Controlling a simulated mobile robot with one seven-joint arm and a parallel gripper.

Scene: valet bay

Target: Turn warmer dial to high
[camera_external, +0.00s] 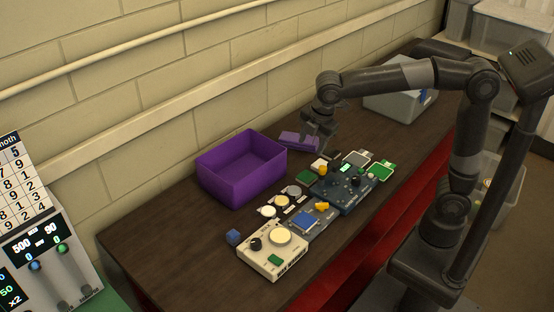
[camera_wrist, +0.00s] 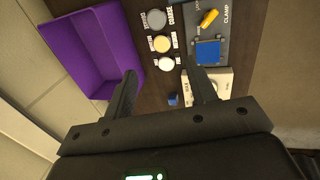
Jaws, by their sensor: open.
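The warmer appears to be the cream box (camera_external: 272,262) at the near end of the bench, with a black dial (camera_external: 256,243) beside a round pale plate (camera_external: 280,236). The dial's setting is too small to read. In the wrist view the cream box (camera_wrist: 222,76) shows partly behind one finger, and its dial is hidden. My gripper (camera_external: 325,148) is over the back part of the bench, well away from the box. In the wrist view my gripper (camera_wrist: 160,72) is open with nothing between its fingers.
A purple bin (camera_external: 241,190) stands against the wall side. A small blue cube (camera_external: 233,237) sits left of the cream box. The clamp panel (camera_external: 322,220), a dark blue panel (camera_external: 345,197) and several discs crowd the bench middle. A grey bin (camera_external: 385,108) stands behind.

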